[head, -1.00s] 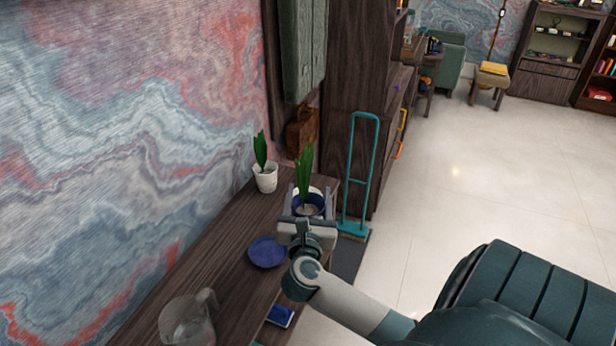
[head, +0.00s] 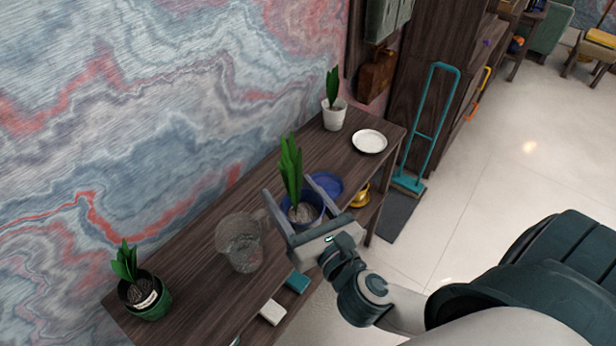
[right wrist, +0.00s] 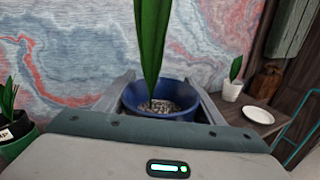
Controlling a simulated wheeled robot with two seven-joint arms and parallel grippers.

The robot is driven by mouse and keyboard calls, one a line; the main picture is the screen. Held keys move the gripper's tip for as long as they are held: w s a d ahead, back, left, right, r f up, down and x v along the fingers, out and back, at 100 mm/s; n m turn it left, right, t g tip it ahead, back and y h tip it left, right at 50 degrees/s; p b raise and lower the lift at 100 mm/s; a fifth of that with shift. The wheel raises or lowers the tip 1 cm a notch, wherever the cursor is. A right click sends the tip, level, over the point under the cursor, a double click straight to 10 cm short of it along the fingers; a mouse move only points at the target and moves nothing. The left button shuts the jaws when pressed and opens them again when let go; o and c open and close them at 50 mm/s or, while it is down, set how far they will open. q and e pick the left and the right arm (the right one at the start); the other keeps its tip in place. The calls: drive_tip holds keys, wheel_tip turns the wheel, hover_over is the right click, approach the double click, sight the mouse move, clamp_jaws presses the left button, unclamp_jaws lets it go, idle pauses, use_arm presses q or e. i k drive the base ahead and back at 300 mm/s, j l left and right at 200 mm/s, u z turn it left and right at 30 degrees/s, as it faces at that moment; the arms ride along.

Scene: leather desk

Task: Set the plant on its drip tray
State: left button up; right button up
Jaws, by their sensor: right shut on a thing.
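The plant with tall green leaves in a blue pot (head: 304,212) is between the fingers of my right gripper (head: 287,186), which is shut on the pot. In the right wrist view the blue pot (right wrist: 160,100) is upright between the two fingers. A blue saucer (head: 328,184) lies on the wooden shelf top just behind and right of the pot, partly hidden by it. A white saucer (head: 369,141) lies empty near the far end. I cannot tell the pot's exact height above the shelf. My left gripper is not in view.
On the wooden shelf top (head: 195,262) stand a clear jug (head: 239,243) left of the held pot, a green-potted plant (head: 146,296) at the near left and a white-potted plant (head: 334,112) at the back. A gold object (head: 358,194) sits lower, by the shelf's right side.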

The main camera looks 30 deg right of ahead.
sight(325, 189)
drive_tip(key=l+u, duration=0.1)
drive_tip(key=u, duration=0.6)
drive_tip(key=l+u, duration=0.15)
drive_tip(key=u, duration=0.2)
drive_tip(key=k+l+u, duration=0.65)
drive_tip(key=l, duration=0.2)
drive_tip(key=k+l+u, duration=0.1)
drive_tip(key=k+l, duration=0.75)
drive_tip(key=l, duration=0.05)
